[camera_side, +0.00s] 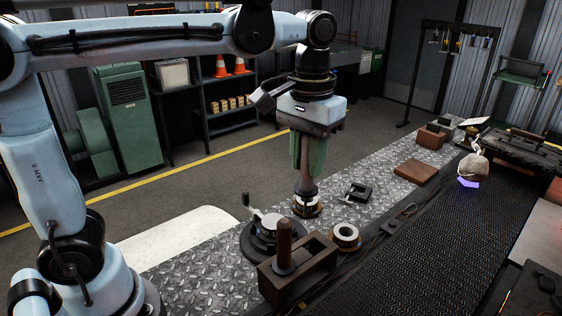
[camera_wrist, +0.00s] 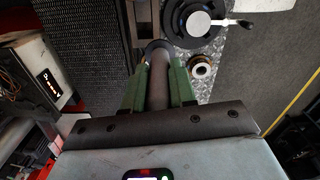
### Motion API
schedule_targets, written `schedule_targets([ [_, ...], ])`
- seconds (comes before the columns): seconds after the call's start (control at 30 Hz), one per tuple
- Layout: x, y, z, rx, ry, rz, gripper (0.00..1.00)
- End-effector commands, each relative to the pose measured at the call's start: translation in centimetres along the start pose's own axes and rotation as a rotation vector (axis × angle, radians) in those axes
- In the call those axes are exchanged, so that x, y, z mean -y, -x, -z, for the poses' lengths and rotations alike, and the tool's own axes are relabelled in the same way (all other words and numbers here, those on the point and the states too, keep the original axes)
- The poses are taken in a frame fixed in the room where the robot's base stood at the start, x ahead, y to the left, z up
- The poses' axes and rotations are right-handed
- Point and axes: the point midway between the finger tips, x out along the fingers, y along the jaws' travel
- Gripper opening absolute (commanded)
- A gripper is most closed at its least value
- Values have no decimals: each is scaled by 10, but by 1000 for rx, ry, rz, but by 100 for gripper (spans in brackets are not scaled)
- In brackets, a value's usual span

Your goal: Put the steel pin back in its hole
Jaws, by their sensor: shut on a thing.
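My gripper (camera_side: 308,160) points down and is shut on a brown rod (camera_side: 306,178) with a wider dark foot. In the wrist view the rod (camera_wrist: 159,78) stands between the two green fingers, and its round dark foot shows beyond the fingertips. In the side view the rod's foot appears just over a brass-coloured ring (camera_side: 310,211); in the wrist view a ring (camera_wrist: 201,67) shows to the right of the foot. I cannot tell whether they touch. No separate steel pin can be made out, and no empty pin hole is clear.
A black rotary mould base (camera_side: 258,243) with a crank stands at left. In front, a brown box (camera_side: 320,262) has a similar rod (camera_side: 285,238) standing at it. A pale ring (camera_side: 345,235) and a small black clamp (camera_side: 357,191) lie right. Bare tread plate (camera_side: 215,270) is free at left.

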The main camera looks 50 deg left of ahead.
Motion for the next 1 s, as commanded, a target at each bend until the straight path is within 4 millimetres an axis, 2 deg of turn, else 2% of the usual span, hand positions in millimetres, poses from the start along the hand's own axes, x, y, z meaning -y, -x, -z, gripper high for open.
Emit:
schedule_targets([
  [0.03, -12, -1, -2, 0, -7, 0, 0],
  [0.1, -23, -2, -5, 0, -4, 0, 0],
  [0.23, -32, -10, -7, 0, 0, 0, 0],
  [0.5, -32, -51, -7, 0, 2, 0, 0],
  [0.73, -32, -68, -7, 0, 2, 0, 0],
  [1.0, -32, -99, -7, 0, 1, 0, 0],
])
